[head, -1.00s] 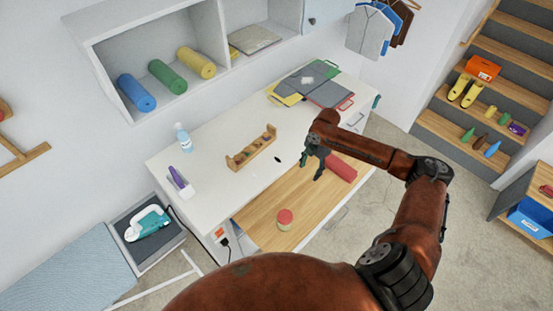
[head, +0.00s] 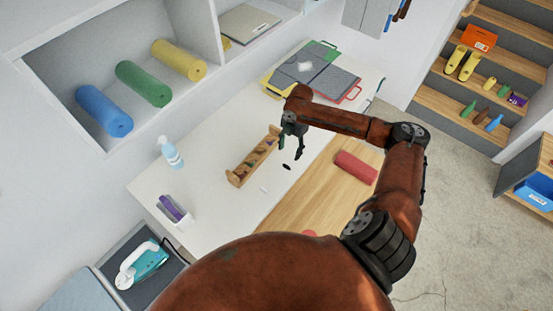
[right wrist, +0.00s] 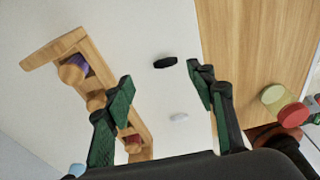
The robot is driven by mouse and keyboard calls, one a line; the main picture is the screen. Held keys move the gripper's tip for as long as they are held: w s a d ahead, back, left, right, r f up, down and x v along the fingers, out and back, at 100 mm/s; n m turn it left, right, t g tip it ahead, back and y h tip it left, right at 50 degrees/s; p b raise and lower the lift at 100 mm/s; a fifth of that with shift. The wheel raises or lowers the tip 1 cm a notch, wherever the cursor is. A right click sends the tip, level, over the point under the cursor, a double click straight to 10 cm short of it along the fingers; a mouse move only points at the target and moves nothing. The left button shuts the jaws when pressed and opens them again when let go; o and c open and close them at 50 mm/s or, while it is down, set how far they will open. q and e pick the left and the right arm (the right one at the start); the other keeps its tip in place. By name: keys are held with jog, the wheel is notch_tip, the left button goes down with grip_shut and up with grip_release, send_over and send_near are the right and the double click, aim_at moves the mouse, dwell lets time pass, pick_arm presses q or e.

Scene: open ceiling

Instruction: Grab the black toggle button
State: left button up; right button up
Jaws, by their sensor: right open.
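The black toggle button (head: 287,167) is a small dark oval lying on the white tabletop, right of the wooden rack. It also shows in the right wrist view (right wrist: 165,62), beyond the fingertips and between their lines. My right gripper (head: 291,151) is open and empty, pointing down above the table close to the button. In the right wrist view its green-padded fingers (right wrist: 164,84) are spread apart, and the button is untouched. A small white oval piece (right wrist: 179,117) lies near the button. My left gripper is not in view.
The wooden rack (head: 236,177) with spools stands close left of the gripper. A red roll (head: 356,168) lies on the wooden board (head: 297,206) at right. A red-lidded jar (right wrist: 292,114) shows in the wrist view.

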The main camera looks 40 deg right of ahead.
aim_at(287, 166)
jog(key=shift+a+f, duration=0.1)
jog(key=shift+f, duration=0.45)
jog(key=shift+s+a+f, duration=0.15)
jog(key=shift+s+f, duration=0.3)
jog(key=shift+f, duration=0.05)
jog(key=shift+w+a+f, duration=0.1)
jog(key=shift+a+f, duration=0.05)
jog(key=shift+f, duration=0.15)
jog(key=f, duration=0.1)
jog(key=f+p, duration=0.1)
jog(key=f, duration=0.1)
jog(key=s+a+f, duration=0.1)
jog(key=shift+f+p, duration=0.3)
jog(key=shift+f, duration=0.05)
jog(key=shift+w, duration=0.2)
jog(key=shift+c, duration=0.8)
jog(key=c, duration=0.7)
